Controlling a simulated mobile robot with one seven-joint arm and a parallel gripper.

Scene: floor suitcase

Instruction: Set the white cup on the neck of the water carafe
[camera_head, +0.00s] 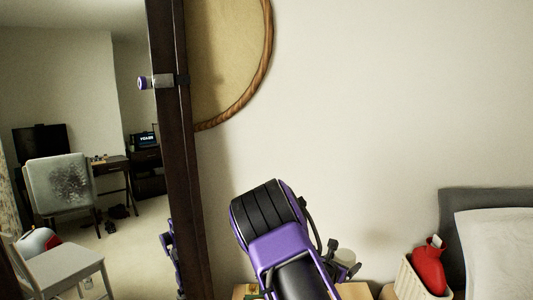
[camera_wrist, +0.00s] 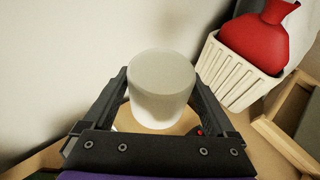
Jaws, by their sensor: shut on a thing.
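The white cup (camera_wrist: 162,88) is between the two dark fingers of my gripper (camera_wrist: 160,78) in the wrist view, with a finger against each side. My gripper is shut on it. In the head view the pale cup (camera_head: 347,257) shows small beside my purple and black arm, low in the picture. The water carafe cannot be made out in either view. The area below the cup is mostly hidden by the cup and the gripper, so I cannot tell what is under it.
A wooden surface (camera_head: 355,291) lies below the gripper, near the pale wall. To the right, a white slatted basket (camera_wrist: 237,73) holds a red bottle-shaped thing (camera_wrist: 256,36). A wooden open box (camera_wrist: 285,137) is at the lower right. A bed (camera_head: 492,250) stands farther right.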

